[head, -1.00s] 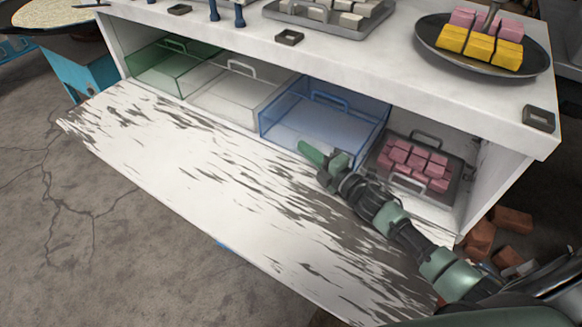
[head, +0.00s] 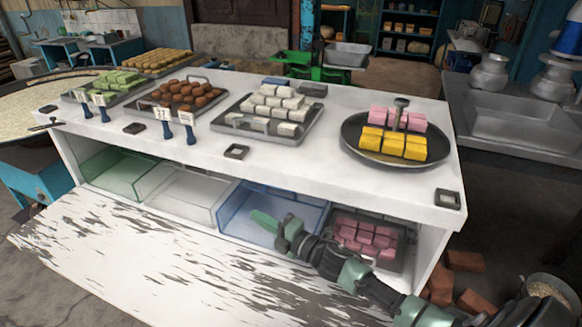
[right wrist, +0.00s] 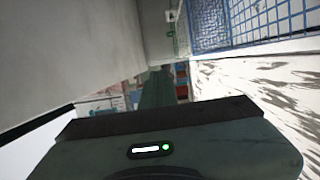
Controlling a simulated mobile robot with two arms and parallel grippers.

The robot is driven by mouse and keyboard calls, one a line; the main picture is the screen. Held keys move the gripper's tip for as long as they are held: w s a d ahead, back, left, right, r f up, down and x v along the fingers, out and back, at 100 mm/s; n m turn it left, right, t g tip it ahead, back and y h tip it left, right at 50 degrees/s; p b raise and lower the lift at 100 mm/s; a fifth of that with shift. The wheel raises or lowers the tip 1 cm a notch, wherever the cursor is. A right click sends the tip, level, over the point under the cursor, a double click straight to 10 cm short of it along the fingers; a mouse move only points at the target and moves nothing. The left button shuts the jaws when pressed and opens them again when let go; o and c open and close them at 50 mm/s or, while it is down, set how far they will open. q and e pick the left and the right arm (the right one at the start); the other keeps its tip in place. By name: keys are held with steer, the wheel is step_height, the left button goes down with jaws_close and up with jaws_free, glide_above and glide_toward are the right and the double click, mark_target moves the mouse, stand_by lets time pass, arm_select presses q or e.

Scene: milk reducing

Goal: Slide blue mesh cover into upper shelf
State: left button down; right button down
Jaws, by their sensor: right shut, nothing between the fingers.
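The blue mesh cover (head: 232,208) is a clear blue box-like cover. It stands in the compartment under the white counter, between a clear cover and a tray of pink sweets. In the right wrist view its blue mesh (right wrist: 240,26) shows at the upper right. My right gripper (head: 264,221) is shut and empty, with its green fingers in front of the blue cover's open-looking front. Whether they touch it I cannot tell. The fingers also show in the right wrist view (right wrist: 158,92). My left gripper is out of view.
A green cover (head: 115,170) and a clear cover (head: 180,195) stand to the left. The pink sweets' tray (head: 368,240) is to the right. The counter top (head: 300,165) holds sweet trays and a round pan (head: 358,153). The lowered white panel (head: 120,265) is bare.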

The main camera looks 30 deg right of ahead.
steer(key=w+d+b, duration=0.1)
steer(key=d, duration=0.1)
steer(key=w+d+b, duration=0.1)
steer(key=w+d, duration=0.1)
steer(key=w+d+f+b, duration=0.1)
steer(key=d, duration=0.1)
steer(key=shift+w+d+f, duration=0.1)
steer(key=shift+w+d, duration=0.2)
steer(key=shift+w, duration=0.05)
steer(key=w+d+b, duration=0.2)
steer(key=d, duration=0.1)
steer(key=w+d+b, duration=0.2)
steer(key=d+b, duration=0.1)
steer(key=w+d+b, duration=0.2)
steer(key=w+d, duration=0.1)
steer(key=shift+d, duration=0.35)
steer(key=shift+w+d+r+b, duration=0.25)
steer(key=shift+d+r+b, duration=0.1)
steer(key=shift+b, duration=0.1)
steer(key=shift+f, duration=0.1)
